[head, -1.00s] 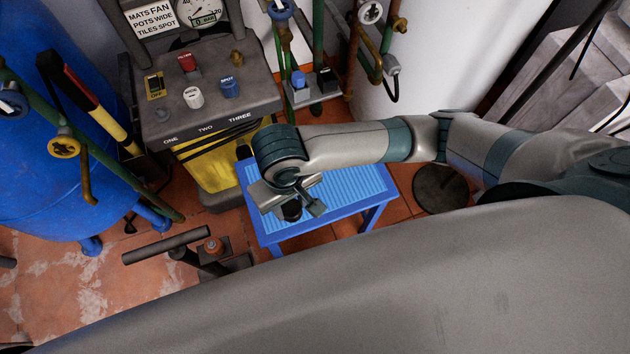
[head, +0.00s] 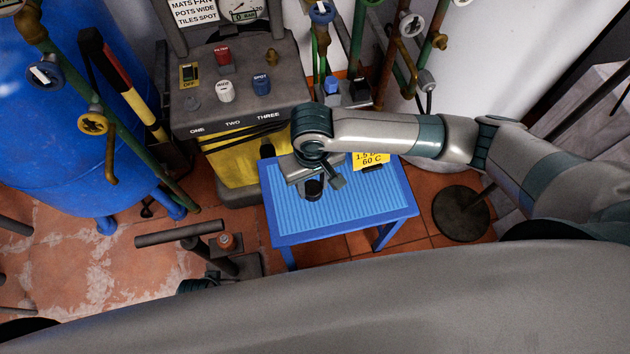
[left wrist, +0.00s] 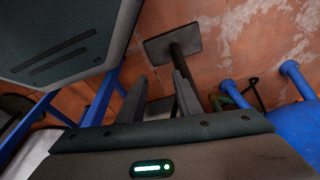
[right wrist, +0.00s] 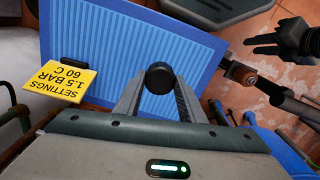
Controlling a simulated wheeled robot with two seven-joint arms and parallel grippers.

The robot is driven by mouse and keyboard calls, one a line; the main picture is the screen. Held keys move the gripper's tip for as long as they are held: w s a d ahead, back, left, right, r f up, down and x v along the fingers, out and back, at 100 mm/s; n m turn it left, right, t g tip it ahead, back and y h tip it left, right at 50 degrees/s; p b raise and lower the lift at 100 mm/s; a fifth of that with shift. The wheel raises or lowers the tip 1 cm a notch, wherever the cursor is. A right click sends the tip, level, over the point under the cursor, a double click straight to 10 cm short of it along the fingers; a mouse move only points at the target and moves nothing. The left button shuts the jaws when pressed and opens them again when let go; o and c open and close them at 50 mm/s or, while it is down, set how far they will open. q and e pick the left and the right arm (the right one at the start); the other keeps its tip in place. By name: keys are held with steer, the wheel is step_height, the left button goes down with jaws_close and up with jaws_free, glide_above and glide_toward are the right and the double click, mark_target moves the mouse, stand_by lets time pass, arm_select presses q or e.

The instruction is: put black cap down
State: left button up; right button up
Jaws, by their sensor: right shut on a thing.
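The black cap (right wrist: 159,78) is a small round dark piece between the fingertips of my right gripper (right wrist: 158,88), which is shut on it. In the head view the cap (head: 313,189) shows under my right gripper, over the blue ribbed table (head: 350,212). I cannot tell whether the cap touches the tabletop. My left gripper (left wrist: 160,82) has its fingers apart with nothing held between them, low over the tiled floor.
A yellow settings card (right wrist: 60,84) stands at the table's back edge. Behind is a grey panel (head: 240,115) with coloured knobs. Pipes with valves (head: 322,12) rise at the back. The front of the table is clear.

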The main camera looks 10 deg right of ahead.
mark_target(314, 182)
steer(key=w+f, duration=0.1)
steer(key=w+d+f, duration=0.1)
steer(key=w, duration=0.1)
steer(key=shift+w+f, duration=0.1)
steer(key=shift+w, duration=0.15)
arm_select(q)
steer(key=shift+r, duration=0.65)
arm_select(e)
steer(key=shift+f, duration=0.35)
step_height(314, 182, down, 3)
steer(key=shift+r+b, duration=0.1)
steer(key=shift+b, duration=0.3)
steer(key=shift+f, duration=0.25)
arm_select(q)
steer(key=shift+w+d+r, duration=0.1)
steer(key=shift+w+r, duration=0.15)
steer(key=shift+r, duration=0.55)
steer(key=shift+s, duration=0.25)
